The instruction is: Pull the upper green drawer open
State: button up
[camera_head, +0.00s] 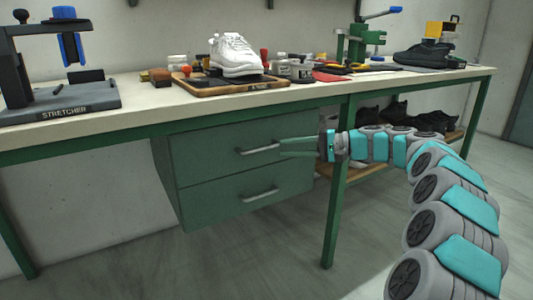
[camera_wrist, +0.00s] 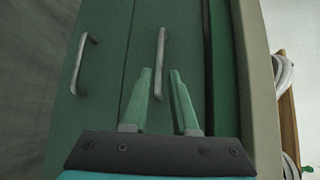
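The upper green drawer (camera_head: 215,143) hangs under the bench, above a lower green drawer (camera_head: 225,193). Its front looks flush with the lower one, so it appears shut. Its grey bar handle (camera_head: 258,149) also shows upright in the wrist view (camera_wrist: 161,45). My gripper (camera_head: 284,147) points at the right end of this handle. In the wrist view my gripper (camera_wrist: 161,74) has two green fingers apart, with the handle lined up in the gap between them. I cannot tell whether the fingertips reach around the bar. Nothing is gripped.
The lower handle (camera_head: 260,195) is below. A green bench leg (camera_head: 335,215) stands close to my wrist, right of the drawers. The benchtop (camera_head: 150,120) carries a white shoe (camera_head: 234,54), a stretcher (camera_head: 70,101) and tools. The floor before the drawers is clear.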

aim_at(263, 149)
jog(key=shift+x, duration=3.9)
jog(key=shift+w, duration=0.1)
jog(key=shift+c, duration=0.4)
grip_shut()
jog(key=shift+f, duration=0.1)
